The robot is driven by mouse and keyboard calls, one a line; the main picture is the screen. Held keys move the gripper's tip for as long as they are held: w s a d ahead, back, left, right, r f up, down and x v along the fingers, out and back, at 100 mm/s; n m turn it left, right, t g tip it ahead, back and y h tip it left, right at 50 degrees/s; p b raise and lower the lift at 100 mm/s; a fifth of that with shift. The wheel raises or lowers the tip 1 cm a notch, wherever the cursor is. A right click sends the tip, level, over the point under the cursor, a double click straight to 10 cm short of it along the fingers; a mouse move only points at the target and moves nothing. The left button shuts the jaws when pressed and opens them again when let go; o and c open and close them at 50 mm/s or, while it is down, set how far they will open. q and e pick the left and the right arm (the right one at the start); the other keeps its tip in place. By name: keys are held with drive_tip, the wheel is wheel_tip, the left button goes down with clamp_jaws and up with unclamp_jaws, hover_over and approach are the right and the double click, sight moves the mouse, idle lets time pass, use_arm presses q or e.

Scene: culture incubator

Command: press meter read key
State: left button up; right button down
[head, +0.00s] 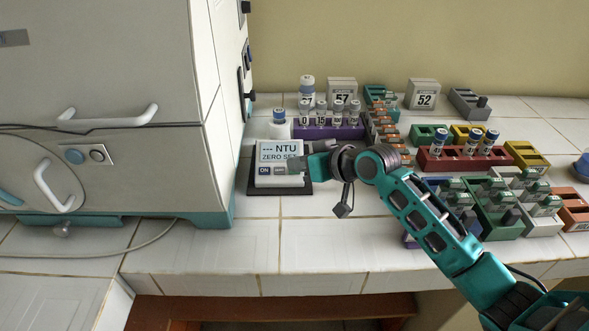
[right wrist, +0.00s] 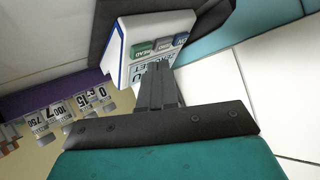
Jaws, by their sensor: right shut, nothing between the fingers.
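The meter (head: 277,150) is a white box on a dark base beside the incubator. Its display reads "--- NTU" and "ZERO SET". In the right wrist view the meter (right wrist: 120,58) shows a green READ key (right wrist: 143,49), a grey key (right wrist: 163,45) and a blue key (right wrist: 181,39). My right gripper (head: 308,164) is shut and empty, reaching in over the meter's right side and hiding part of its front. In the wrist view its fingertips (right wrist: 155,68) appear just short of the green and grey keys; contact cannot be told. My left gripper is out of view.
The incubator (head: 110,90) stands close on the left. Behind the meter is a purple rack (head: 328,132) of labelled vials. Coloured racks (head: 470,163) fill the right of the bench. The tiled bench front (head: 250,240) is clear.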

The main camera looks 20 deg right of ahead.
idle(0.7)
drive_tip(key=shift+w+f, duration=0.2)
drive_tip(key=shift+f, duration=0.15)
drive_tip(key=shift+w+d+f+b, duration=0.1)
drive_tip(key=shift+w+f+b, duration=0.05)
drive_tip(key=shift+f+b, duration=0.2)
idle(0.7)
drive_tip(key=shift+r, duration=0.1)
drive_tip(key=shift+s+r+p, duration=0.35)
drive_tip(key=shift+r+p, duration=0.3)
drive_tip(key=shift+p, duration=0.45)
